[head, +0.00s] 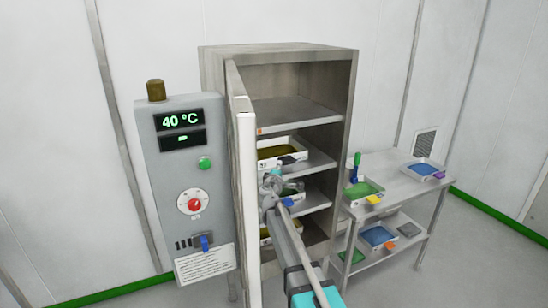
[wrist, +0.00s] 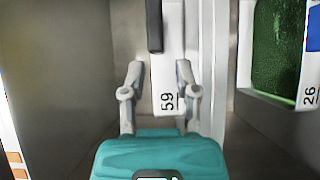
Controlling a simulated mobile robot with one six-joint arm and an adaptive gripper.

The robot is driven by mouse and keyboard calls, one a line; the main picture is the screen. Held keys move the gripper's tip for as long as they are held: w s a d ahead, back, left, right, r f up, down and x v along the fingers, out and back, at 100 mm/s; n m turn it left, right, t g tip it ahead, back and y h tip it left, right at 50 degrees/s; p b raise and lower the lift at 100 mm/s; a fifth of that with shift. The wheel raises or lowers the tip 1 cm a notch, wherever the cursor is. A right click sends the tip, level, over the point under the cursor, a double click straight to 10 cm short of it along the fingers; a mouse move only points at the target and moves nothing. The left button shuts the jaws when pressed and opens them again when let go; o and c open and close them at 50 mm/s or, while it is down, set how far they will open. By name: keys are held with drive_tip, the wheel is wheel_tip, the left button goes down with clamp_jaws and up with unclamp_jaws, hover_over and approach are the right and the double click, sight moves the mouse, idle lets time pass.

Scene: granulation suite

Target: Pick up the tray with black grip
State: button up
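The tray with the black grip (head: 270,152) is white-rimmed with yellow contents and sits on a cabinet shelf. Its black grip (head: 288,160) faces the front. In the wrist view, its white front (wrist: 167,75), labelled 59, and black grip (wrist: 154,25) show straight ahead. My gripper (wrist: 158,75) is open, with one finger on each side of the label in the picture. The right finger overlaps the tray's edge; I cannot tell whether they touch. In the head view my gripper (head: 271,185) is in the cabinet opening, just below this tray.
A tray with green contents and a blue grip (head: 287,202) sits one shelf lower; its label 26 shows in the wrist view (wrist: 309,95). The open cabinet door (head: 247,200) stands close left of my arm. A side table (head: 400,183) at right holds more trays.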

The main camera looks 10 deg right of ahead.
sight(282, 159)
drive_tip(key=shift+w, duration=0.25)
drive_tip(key=shift+x, duration=2.6)
drive_tip(key=shift+s+d+r, duration=0.1)
drive_tip(key=shift+r, duration=0.1)
clamp_jaws()
